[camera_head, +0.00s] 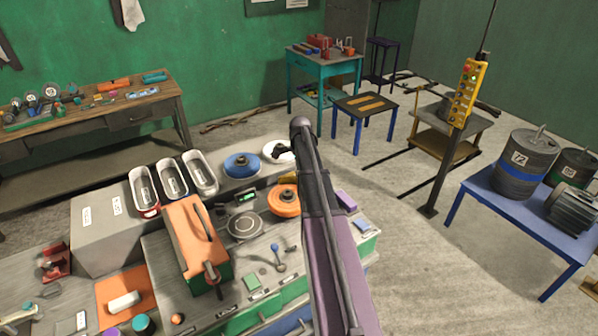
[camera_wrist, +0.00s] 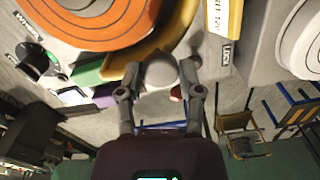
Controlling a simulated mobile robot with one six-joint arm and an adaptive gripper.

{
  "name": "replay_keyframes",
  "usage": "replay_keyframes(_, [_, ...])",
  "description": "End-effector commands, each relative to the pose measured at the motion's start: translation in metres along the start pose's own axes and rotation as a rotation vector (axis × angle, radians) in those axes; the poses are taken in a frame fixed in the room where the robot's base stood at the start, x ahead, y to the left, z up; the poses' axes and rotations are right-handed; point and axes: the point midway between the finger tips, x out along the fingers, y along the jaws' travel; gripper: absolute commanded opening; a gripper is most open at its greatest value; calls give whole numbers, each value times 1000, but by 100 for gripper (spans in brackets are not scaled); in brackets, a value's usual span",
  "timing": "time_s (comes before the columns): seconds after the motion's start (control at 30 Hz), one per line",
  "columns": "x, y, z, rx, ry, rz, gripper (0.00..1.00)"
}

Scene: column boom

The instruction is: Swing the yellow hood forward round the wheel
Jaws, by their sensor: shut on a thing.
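The yellow hood (camera_wrist: 176,36) curves along the edge of the orange wheel (camera_wrist: 95,18) in the wrist view. A pale round knob (camera_wrist: 160,71) sits at the hood's outer edge. My gripper (camera_wrist: 160,80) is shut on this knob, one finger on each side. In the head view the orange wheel (camera_head: 284,203) lies left of my arm, and a small bit of yellow shows behind it. My arm hides most of the hood there, and the grip itself is not clear.
A white wheel (camera_head: 279,150) and a blue wheel (camera_head: 242,165) stand beyond the orange one. In the wrist view, a yellow labelled bar (camera_wrist: 222,25) and a "LOCK" label (camera_wrist: 228,55) are close to my right finger. A purple block (camera_head: 346,201) lies right of my arm.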

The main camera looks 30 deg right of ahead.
Motion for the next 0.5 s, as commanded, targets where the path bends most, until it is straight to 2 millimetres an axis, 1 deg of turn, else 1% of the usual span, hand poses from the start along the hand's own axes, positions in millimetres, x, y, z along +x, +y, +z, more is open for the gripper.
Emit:
replay_keyframes(0.2, [0,3,-3,4,-5,5,0])
replay_keyframes(0.23, [0,4,-3,5,-5,5,56])
replay_keyframes(0.27, [0,4,-4,5,-5,5,65])
replay_keyframes(0.3, [0,4,-4,6,-5,5,77])
replay_keyframes(0.33, [0,4,-4,6,-4,4,82])
replay_keyframes(0.5, [0,3,-6,7,-3,3,82])
